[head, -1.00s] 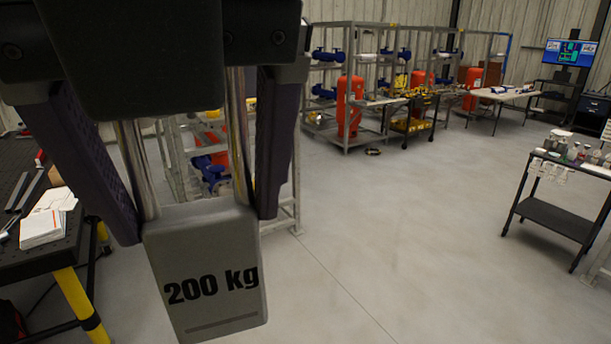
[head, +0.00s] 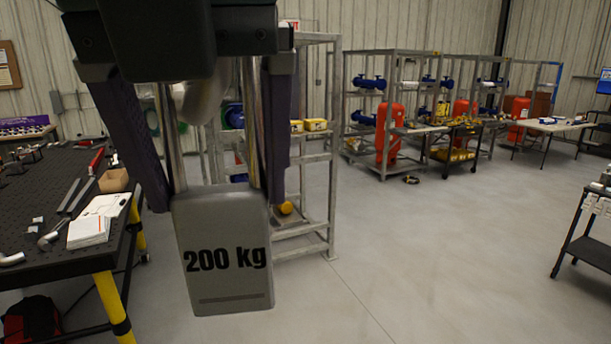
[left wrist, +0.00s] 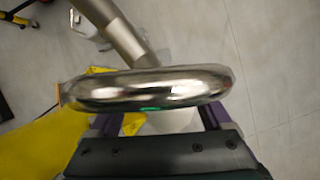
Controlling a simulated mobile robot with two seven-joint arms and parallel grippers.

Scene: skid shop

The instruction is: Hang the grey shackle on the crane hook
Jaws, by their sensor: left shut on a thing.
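The grey shackle (head: 222,285) is a grey block marked "200 kg" with polished bars rising from its top. It hangs upright in front of me in the head view, clear of the floor. My left gripper (head: 217,198) comes down from above, its dark purple fingers on either side of the bars, shut on the shackle. In the left wrist view, the shackle's shiny curved bar (left wrist: 150,88) crosses the picture in front of the fingers. A pale rounded shape shows behind the bars in the head view; I cannot tell what it is. I cannot make out the crane hook.
A black perforated table (head: 60,195) with yellow legs, papers and tools stands close on the left. A grey metal rack (head: 332,160) is behind the shackle. More racks with red cylinders stand farther back. A black cart (head: 590,240) is at the right. The middle floor is open.

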